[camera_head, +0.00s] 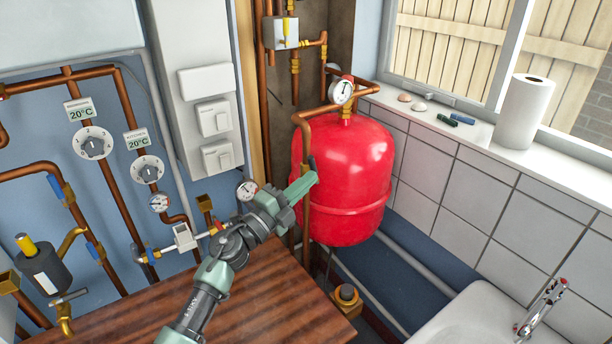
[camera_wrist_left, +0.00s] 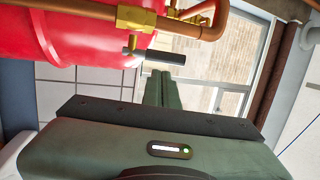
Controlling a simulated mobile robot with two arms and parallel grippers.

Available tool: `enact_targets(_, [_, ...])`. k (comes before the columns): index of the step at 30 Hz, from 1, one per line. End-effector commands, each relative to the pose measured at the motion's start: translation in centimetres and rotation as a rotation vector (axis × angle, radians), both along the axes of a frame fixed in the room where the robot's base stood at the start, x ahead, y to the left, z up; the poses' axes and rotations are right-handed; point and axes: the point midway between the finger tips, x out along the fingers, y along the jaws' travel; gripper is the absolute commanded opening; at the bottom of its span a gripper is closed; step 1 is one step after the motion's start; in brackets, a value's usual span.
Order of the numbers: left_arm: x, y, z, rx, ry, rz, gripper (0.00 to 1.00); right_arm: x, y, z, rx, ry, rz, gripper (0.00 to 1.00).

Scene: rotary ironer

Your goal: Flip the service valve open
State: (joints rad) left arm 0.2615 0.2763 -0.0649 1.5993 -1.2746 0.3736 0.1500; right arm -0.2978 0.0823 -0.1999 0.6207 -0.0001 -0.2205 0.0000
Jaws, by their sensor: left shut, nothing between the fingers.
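The service valve looks to be the brass fitting (camera_wrist_left: 135,18) on the copper pipe beside the red tank, with a dark lever (camera_wrist_left: 160,57) sticking out sideways in the left wrist view. In the head view only a small dark blue bit of the lever (camera_head: 312,163) shows, just above my fingertips. My left gripper (camera_head: 310,182) is shut and empty in front of the tank. In the left wrist view its fingertips (camera_wrist_left: 161,74) lie close to the lever; I cannot tell whether they touch. The gripper hides part of the pipe. My right gripper is not in view.
The red tank (camera_head: 345,175) with a gauge (camera_head: 341,92) stands right behind the gripper. Copper pipes and dials cover the left wall. A wooden top (camera_head: 110,318) lies below the arm, and a white sink (camera_head: 470,318) is at the lower right.

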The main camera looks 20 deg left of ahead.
Motion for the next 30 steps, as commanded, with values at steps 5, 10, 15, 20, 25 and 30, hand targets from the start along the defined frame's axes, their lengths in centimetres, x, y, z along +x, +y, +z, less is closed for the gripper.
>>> enact_targets(5, [1.0, 0.3, 0.2, -0.001, -0.001, -0.001, 0.00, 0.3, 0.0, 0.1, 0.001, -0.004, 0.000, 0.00])
enact_targets(10, [1.1, 0.4, 0.2, -0.001, 0.000, 0.000, 0.00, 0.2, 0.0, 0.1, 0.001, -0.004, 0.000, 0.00])
enact_targets(15, [1.1, 0.4, 0.2, -0.001, 0.000, -0.001, 0.00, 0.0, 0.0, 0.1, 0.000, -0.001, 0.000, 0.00])
enact_targets(20, [2.4, 0.4, 1.2, 0.002, 0.000, 0.000, 0.00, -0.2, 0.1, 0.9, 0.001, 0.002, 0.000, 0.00])
enact_targets(25, [2.8, 0.0, 1.5, 0.000, -0.002, 0.000, 0.00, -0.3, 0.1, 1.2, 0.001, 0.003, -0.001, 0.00])
enact_targets(30, [2.8, 0.0, 1.7, -0.002, -0.006, 0.002, 0.00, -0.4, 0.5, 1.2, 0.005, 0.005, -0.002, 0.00])
